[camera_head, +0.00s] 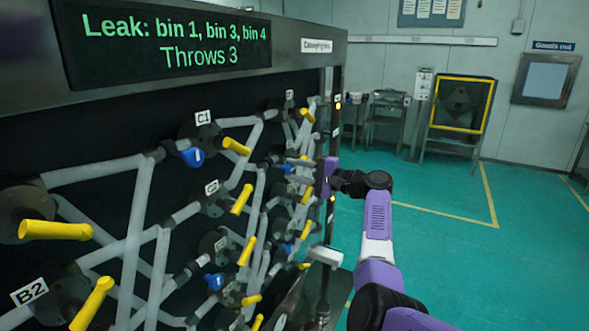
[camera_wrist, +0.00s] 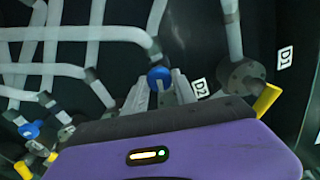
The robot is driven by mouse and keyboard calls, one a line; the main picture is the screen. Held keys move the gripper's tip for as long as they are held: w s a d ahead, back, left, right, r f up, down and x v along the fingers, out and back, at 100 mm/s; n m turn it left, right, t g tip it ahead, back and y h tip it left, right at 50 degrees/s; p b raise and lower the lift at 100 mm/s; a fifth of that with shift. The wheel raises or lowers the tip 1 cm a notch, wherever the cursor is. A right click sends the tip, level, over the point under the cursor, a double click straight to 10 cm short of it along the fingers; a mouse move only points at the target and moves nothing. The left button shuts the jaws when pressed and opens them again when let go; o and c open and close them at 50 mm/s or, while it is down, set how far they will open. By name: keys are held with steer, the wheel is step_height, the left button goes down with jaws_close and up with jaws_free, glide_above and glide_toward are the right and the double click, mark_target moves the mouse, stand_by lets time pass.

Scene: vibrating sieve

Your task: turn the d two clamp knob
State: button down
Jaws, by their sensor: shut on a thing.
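The blue clamp knob (camera_wrist: 159,76) beside the D2 label (camera_wrist: 201,88) shows in the wrist view. The pale fingers of my gripper (camera_wrist: 160,87) are on either side of it, shut on the knob. Its lower part and the finger contact are partly hidden by my purple hand.
The D1 label (camera_wrist: 285,57) and a yellow handle (camera_wrist: 266,100) are close on the right. Another blue knob (camera_wrist: 29,130) is at lower left. Pipes and several yellow handles (camera_head: 236,146) crowd the rack. A screen (camera_head: 165,42) reads "Leak: bin 1, bin 3, bin 4". Green floor (camera_head: 450,240) is clear.

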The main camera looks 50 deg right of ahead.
steer(key=shift+d, duration=0.1)
steer(key=c, duration=1)
jaws_free()
steer(key=shift+c, duration=0.2)
steer(key=b+v, duration=0.2)
steer(key=v, duration=0.5)
steer(key=shift+s, duration=0.4)
